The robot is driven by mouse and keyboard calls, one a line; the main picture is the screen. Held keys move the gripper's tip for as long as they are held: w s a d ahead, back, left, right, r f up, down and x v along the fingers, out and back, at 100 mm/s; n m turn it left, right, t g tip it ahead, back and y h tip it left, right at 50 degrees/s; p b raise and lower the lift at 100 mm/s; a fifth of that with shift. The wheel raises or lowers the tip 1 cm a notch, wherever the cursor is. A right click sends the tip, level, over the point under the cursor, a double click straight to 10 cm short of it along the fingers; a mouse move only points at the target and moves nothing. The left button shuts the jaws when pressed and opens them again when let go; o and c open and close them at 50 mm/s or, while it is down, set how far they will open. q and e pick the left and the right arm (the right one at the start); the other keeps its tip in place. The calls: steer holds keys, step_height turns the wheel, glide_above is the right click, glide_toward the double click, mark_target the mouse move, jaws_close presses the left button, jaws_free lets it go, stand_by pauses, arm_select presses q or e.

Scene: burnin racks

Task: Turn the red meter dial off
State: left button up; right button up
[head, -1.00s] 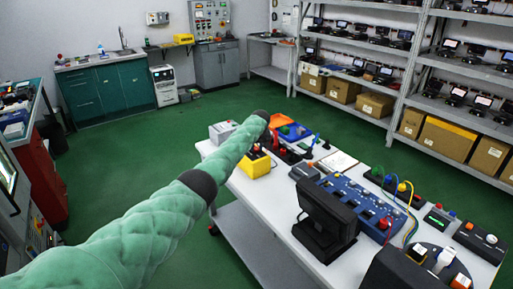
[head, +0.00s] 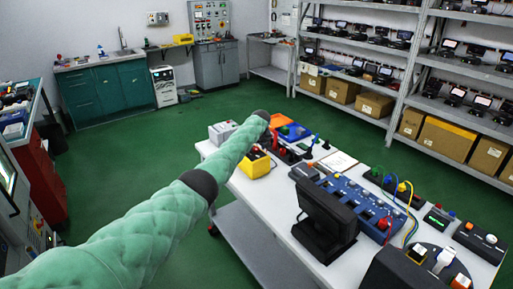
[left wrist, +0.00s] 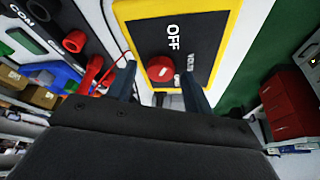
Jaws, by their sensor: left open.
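The red meter dial (left wrist: 160,69) sits on the black face of a yellow-edged box (left wrist: 205,15) in the left wrist view. White "OFF" lettering is on that face, above the dial in the picture; other lettering beside the dial is partly hidden. My left gripper (left wrist: 159,76) is open, with one finger on each side of the dial. I cannot tell whether the fingers touch it. In the head view the yellow box (head: 256,167) stands near the left edge of the white table, and my green-sleeved left arm hides most of the gripper.
In the left wrist view, a black panel with red plugs (left wrist: 75,41) lies left of the box. Green floor is clear beyond the table.

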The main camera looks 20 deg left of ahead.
arm_select(q)
steer(key=shift+r, duration=0.1)
steer(key=shift+s+r, duration=0.1)
steer(key=shift+r, duration=0.15)
steer(key=b+v, duration=0.2)
steer(key=v, duration=0.4)
steer(key=shift+d+f, duration=0.1)
steer(key=shift+s+d+r, duration=0.1)
steer(key=shift+s+r, duration=0.15)
steer(key=shift+r, duration=0.25)
arm_select(e)
steer(key=shift+w+a+r, duration=0.3)
steer(key=shift+w+r, duration=0.05)
steer(key=shift+r, duration=0.35)
steer(key=shift+w+a+r, duration=0.3)
steer(key=shift+w+r, duration=0.05)
steer(key=shift+r, duration=0.3)
steer(key=shift+w+a+r, duration=0.3)
steer(key=shift+w+r, duration=0.05)
steer(key=shift+r, duration=0.35)
